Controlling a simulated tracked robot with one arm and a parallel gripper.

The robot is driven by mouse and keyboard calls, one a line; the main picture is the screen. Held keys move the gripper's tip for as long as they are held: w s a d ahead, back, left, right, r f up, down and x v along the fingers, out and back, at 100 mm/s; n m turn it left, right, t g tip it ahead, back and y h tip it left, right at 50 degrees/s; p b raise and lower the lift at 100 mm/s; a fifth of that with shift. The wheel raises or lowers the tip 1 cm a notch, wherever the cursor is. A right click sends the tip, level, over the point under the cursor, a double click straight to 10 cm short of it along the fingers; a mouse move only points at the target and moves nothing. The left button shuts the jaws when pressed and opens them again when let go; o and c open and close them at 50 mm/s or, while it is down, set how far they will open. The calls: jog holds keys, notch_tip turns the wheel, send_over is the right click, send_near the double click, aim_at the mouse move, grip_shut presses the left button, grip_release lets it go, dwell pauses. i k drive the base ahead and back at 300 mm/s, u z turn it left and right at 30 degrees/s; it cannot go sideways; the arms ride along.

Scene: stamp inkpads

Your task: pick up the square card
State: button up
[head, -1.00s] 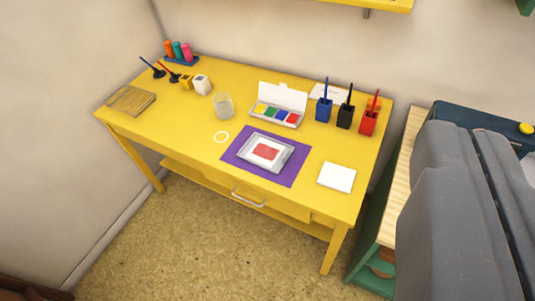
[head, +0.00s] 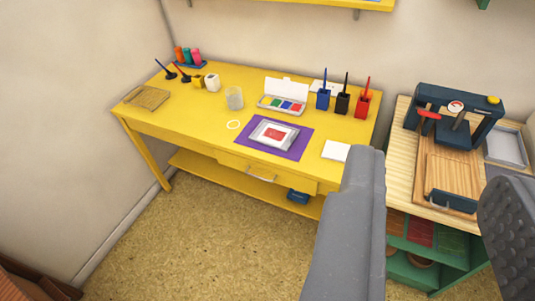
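A white square card (head: 335,151) lies flat on the yellow table (head: 215,128) near its front right edge; my left finger rises close to its right side. On a purple mat (head: 295,150), a grey tray (head: 257,138) holds a white piece with a red rectangle (head: 275,133). I cannot tell for sure which of these is the task's card. My gripper (head: 432,175) is open, its two grey fingers wide apart with nothing held between them. It is in the foreground at the right, nearer the camera than the table.
Blue, black and red cups (head: 342,104) with brushes stand at the back right. A paint box (head: 281,104), a glass (head: 234,98) and a white ring (head: 233,125) are behind or left of the mat. A wooden stand (head: 405,165) with a dark press (head: 455,115) stands right of the table.

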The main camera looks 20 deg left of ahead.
aim_at(269, 133)
jog(key=z, duration=0.05)
jog(key=k, duration=0.55)
jog(key=u, duration=0.5)
jog(key=i, duration=1.1)
jog(key=z, duration=0.35)
jog(key=i, duration=0.85)
jog(key=z, duration=0.75)
